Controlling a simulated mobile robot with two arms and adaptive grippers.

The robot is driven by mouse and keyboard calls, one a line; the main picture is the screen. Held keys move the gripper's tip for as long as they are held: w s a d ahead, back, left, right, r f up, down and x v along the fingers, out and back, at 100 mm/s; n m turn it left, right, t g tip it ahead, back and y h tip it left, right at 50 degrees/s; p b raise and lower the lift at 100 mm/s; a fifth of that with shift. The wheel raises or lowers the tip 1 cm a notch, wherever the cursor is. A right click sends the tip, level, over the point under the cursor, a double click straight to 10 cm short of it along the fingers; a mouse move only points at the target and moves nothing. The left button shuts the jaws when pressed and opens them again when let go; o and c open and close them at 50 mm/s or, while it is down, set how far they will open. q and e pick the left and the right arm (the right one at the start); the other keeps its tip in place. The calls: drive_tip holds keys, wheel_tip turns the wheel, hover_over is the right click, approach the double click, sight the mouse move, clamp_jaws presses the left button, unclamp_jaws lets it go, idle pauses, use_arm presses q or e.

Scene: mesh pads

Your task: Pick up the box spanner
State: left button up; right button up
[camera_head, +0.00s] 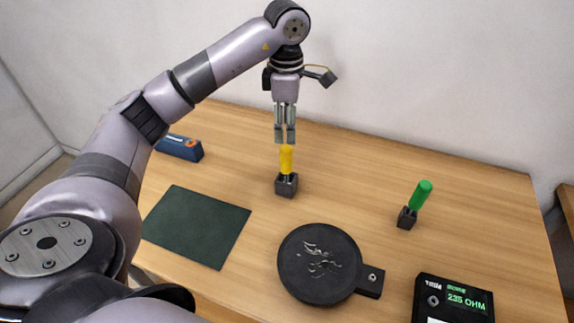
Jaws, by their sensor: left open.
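Two upright handled tools stand in small dark blocks on the wooden table; I cannot tell from the picture which is the box spanner. One has a yellow handle (286,159) and stands in a dark block (286,187) near the middle. The other has a green handle (421,195), tilted slightly right, in a dark block (407,219) at the right. Their lower ends are hidden in the blocks. My left gripper (285,138) points down with its fingers open, just above the yellow handle's top, and holds nothing. My right gripper is not in view.
A dark green mat (198,226) lies at the left, with a blue device (180,148) behind it. A round black plate (319,264) with silvery bits is at the front middle. The table's back right is clear.

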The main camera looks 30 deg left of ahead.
sight(286, 149)
use_arm(q)
wheel_tip(286, 149, down, 8)
drive_tip(key=shift+f+p, duration=0.2)
drive_tip(key=shift+p, duration=0.65)
wheel_tip(286, 149, down, 5)
drive_tip(key=shift+w+a+r+p, duration=0.1)
drive_tip(key=shift+a+p, duration=0.05)
drive_tip(key=shift+p, duration=0.95)
drive_tip(key=shift+f, duration=0.25)
drive_tip(key=shift+c, duration=0.4)
clamp_jaws()
